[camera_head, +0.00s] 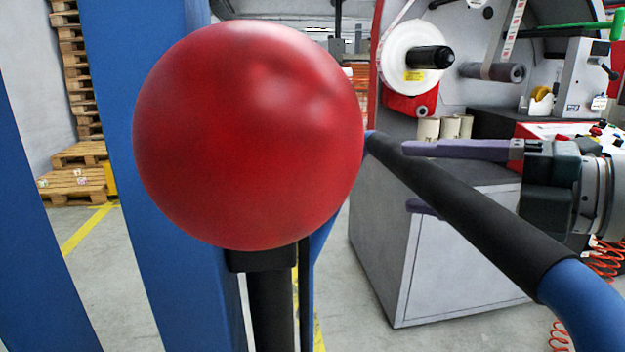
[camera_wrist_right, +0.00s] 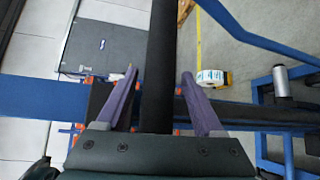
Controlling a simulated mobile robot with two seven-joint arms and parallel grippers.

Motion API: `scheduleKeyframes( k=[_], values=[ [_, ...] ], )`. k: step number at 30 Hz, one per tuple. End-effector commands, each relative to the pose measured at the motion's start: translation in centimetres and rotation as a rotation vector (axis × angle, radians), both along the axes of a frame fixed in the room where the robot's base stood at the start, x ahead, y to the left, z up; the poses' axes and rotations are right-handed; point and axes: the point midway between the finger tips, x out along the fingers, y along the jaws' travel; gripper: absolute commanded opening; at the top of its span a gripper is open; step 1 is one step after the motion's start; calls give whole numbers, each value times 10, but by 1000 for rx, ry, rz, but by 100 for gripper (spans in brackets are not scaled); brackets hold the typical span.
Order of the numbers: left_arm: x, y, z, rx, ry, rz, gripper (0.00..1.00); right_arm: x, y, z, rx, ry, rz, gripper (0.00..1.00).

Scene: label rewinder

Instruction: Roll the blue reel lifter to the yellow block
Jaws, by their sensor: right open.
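The blue reel lifter stands close in front of me in the head view, with blue posts (camera_head: 170,160), a large red ball knob (camera_head: 248,135) and a black-sleeved handle bar (camera_head: 470,205) that turns blue at the lower right. My right gripper (camera_head: 409,177), with purple fingers, is open at the handle. In the right wrist view a black bar (camera_wrist_right: 160,60) runs between the open fingers of this gripper (camera_wrist_right: 159,74); I cannot tell whether they touch it. A small yellow piece (camera_head: 110,180) shows beside the pallets, partly hidden by a post; I cannot tell whether it is the yellow block. My left gripper is not in view.
The label rewinder (camera_head: 440,250) stands right of the lifter, with a white reel (camera_head: 410,58) on its spindle. Wooden pallets (camera_head: 75,185) stand at the left. A yellow floor line (camera_head: 88,228) crosses the clear grey floor. A label roll (camera_wrist_right: 210,78) shows in the wrist view.

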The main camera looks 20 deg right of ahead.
Motion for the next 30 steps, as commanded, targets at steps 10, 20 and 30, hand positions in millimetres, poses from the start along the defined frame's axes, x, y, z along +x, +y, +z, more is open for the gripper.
scheduleKeyframes(
  k=[10, 20, 30],
  values=[
    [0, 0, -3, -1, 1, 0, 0, 11, 6, -2, -2, 1, 0, 69],
    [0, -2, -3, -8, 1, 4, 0, 11, 7, -2, -1, 0, 0, 56],
    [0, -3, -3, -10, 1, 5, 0, 11, 7, -2, -1, 0, 0, 18]
  ],
)
